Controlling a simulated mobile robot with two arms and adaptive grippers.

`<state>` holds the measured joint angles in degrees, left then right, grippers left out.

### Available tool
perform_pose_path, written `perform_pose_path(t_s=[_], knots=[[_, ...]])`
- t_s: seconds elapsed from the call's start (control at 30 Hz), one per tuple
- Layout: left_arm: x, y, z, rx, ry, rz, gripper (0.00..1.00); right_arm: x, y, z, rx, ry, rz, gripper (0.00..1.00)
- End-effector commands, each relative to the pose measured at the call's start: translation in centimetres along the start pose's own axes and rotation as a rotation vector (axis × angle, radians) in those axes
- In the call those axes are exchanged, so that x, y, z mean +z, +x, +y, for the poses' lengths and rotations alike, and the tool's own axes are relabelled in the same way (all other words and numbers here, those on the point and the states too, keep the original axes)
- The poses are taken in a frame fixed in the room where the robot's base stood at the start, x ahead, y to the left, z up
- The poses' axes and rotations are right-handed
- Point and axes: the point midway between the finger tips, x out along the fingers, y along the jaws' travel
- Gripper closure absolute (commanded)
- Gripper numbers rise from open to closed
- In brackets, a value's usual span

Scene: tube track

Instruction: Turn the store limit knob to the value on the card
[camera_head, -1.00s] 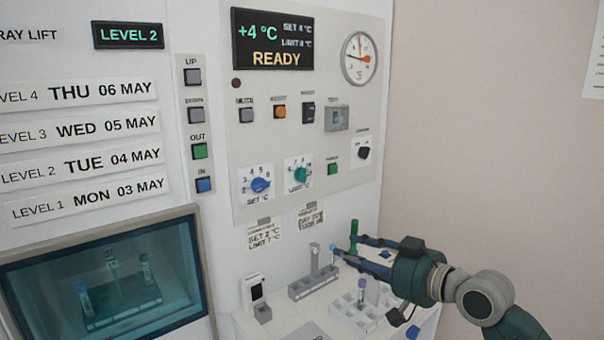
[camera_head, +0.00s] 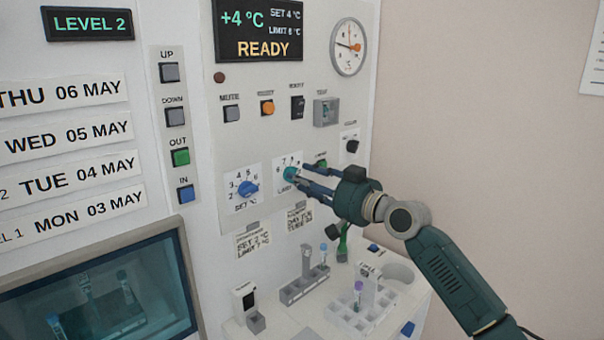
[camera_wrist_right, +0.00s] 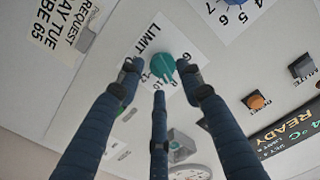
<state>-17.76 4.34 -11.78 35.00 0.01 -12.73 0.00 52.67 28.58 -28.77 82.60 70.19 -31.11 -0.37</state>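The teal limit knob (camera_head: 289,174) is on the panel's lower part, on a white dial plate marked LIMIT. It also shows in the right wrist view (camera_wrist_right: 161,66). My right gripper (camera_head: 308,180) is at this knob with its fingers pointing at the panel. In the right wrist view its fingers are spread and open, with the knob ahead between the tips; contact cannot be told. The card (camera_head: 253,243) below the dials seems to read SET 2 °C, LIMIT 7 °C, in small blurred print. The display (camera_head: 258,30) shows +4 °C, READY and a small limit line. My left gripper is not in view.
The blue set knob (camera_head: 248,188) is just left of the limit knob. A green button (camera_head: 320,164) is close to the right gripper's fingers. Below, a shelf holds a grey rack (camera_head: 303,287) and a white tube block (camera_head: 345,312). Open space lies right of the panel.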

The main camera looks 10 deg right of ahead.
Motion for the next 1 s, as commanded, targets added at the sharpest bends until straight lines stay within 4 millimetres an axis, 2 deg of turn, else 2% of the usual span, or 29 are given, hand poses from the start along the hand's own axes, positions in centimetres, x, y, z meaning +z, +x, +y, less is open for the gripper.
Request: perform_pose_path(t_s=[0.1, 0.2, 0.4, 0.47, 0.6, 0.83, 1.0], knots=[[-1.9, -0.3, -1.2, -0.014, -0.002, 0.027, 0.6, -0.1, 0.9, -0.1, 0.0, 0.001, 0.0, 0.64], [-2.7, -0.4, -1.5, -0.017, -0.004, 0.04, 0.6, 0.0, 1.1, 0.0, 0.0, 0.0, 0.0, 0.64], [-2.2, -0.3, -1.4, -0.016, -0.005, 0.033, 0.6, 0.0, 1.2, 0.0, 0.0, -0.001, 0.0, 0.64], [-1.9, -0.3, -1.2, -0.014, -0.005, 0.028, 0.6, 0.0, 1.2, 0.0, 0.0, -0.001, 0.0, 0.72], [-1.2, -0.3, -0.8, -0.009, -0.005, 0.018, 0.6, 0.0, 1.1, 0.0, 0.0, 0.0, 0.0, 0.99], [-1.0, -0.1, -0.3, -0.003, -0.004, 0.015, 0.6, 0.1, 1.1, 0.0, 0.0, -0.007, 0.0, 1.0], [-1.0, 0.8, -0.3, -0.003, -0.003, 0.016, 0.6, 0.3, 1.1, 0.1, 0.0, -0.05, 0.0, 1.0]])
